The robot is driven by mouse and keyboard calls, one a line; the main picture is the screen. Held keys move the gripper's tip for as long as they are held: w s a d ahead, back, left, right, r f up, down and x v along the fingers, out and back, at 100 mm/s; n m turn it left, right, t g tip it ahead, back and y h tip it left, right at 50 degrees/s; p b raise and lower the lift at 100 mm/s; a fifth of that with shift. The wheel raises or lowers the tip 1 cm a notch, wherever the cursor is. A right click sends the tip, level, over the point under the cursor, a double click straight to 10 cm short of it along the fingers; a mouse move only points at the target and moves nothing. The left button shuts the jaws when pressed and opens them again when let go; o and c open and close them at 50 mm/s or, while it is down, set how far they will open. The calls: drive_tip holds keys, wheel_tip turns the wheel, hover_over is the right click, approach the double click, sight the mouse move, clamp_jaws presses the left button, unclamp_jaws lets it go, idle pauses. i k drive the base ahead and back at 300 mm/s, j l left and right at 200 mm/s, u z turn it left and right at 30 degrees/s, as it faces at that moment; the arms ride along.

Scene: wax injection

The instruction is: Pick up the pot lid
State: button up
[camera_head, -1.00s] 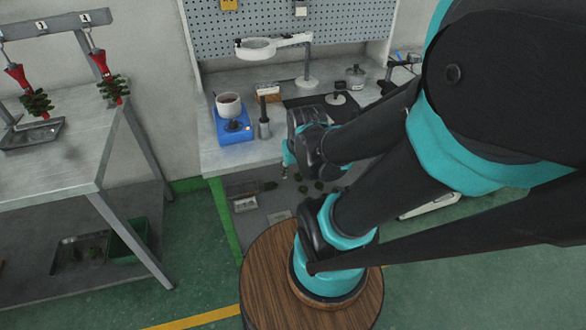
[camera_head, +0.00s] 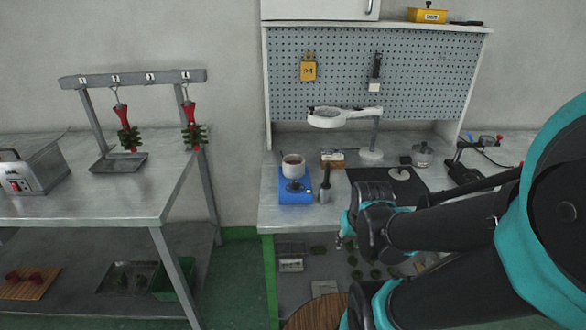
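A small pale disc with a dark knob, which looks like the pot lid (camera_head: 400,174), lies on the black mat on the workbench. A small metal pot (camera_head: 422,158) stands behind it to the right, with a knob-like part on top. A pot (camera_head: 293,166) with dark contents sits on a blue heater or scale (camera_head: 294,190) at the left of the bench. My gripper (camera_head: 341,240) is at the front edge of the bench, to the left of and nearer than the lid, and apart from it. Its fingers are too small and partly hidden to tell open or shut.
A magnifier lamp (camera_head: 345,115) stands behind the mat (camera_head: 362,175). A dark upright tool (camera_head: 325,185) stands beside the blue device. A dark clamp-like device (camera_head: 465,172) is at the right. A steel table (camera_head: 100,200) stands left, with a gap between.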

sight(399, 173)
drive_tip(key=z, duration=0.7)
